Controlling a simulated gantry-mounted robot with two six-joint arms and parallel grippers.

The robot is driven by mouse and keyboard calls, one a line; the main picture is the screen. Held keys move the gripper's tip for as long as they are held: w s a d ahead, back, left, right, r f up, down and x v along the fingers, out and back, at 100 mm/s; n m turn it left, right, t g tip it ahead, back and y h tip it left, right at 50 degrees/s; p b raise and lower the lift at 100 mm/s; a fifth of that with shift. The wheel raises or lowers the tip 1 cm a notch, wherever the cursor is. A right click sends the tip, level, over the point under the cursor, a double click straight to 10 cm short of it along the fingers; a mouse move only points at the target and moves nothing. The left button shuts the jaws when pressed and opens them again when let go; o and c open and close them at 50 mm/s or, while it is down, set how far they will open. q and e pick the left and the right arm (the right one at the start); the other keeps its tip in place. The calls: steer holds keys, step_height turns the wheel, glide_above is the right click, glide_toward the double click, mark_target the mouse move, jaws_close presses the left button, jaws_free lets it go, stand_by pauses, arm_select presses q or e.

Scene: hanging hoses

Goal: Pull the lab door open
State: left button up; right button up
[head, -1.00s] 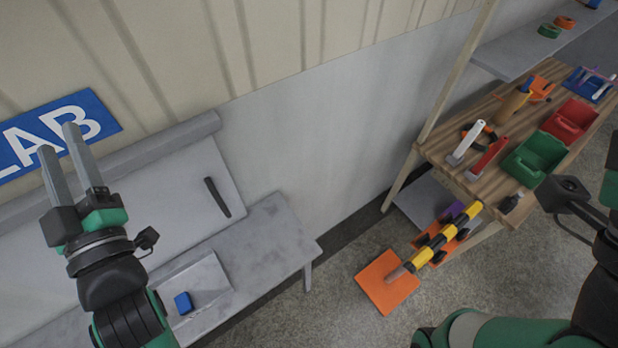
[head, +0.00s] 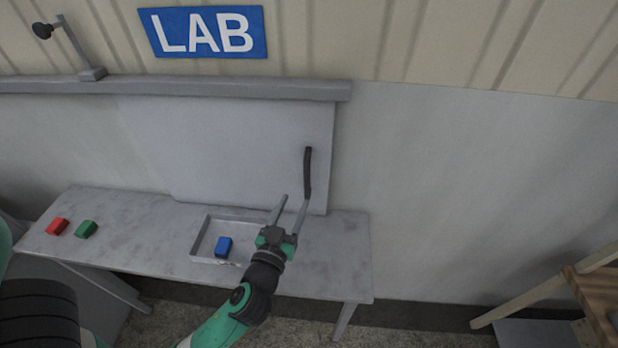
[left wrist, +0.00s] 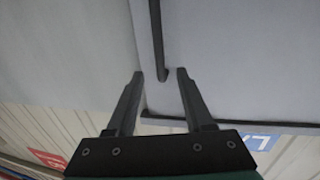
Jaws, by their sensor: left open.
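The lab door (head: 230,150) is a light grey panel hanging under a grey rail (head: 190,88). Its dark upright handle (head: 308,172) is near the panel's right edge. My left gripper (head: 293,199) is open and empty, with its fingers pointing up toward the handle's lower end in the head view. In the left wrist view, the handle (left wrist: 157,40) ends close to the gap between my open fingertips (left wrist: 160,73). I cannot tell whether either finger touches it. A blue LAB sign (head: 203,32) is on the wall above. My right gripper is out of view.
A grey bench (head: 130,240) runs below the door. On it are a tray (head: 206,250) with a blue block (head: 224,247), and red (head: 57,227) and green (head: 87,229) blocks. A wooden table (head: 600,290) stands at right. The wall right of the door is bare.

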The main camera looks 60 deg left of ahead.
mark_target(306, 177)
arm_select(q)
steer(key=p+x, duration=0.1)
steer(key=x, duration=1)
steer(key=shift+d, duration=0.1)
jaws_close()
steer(key=shift+r, duration=0.1)
stand_by(0.8)
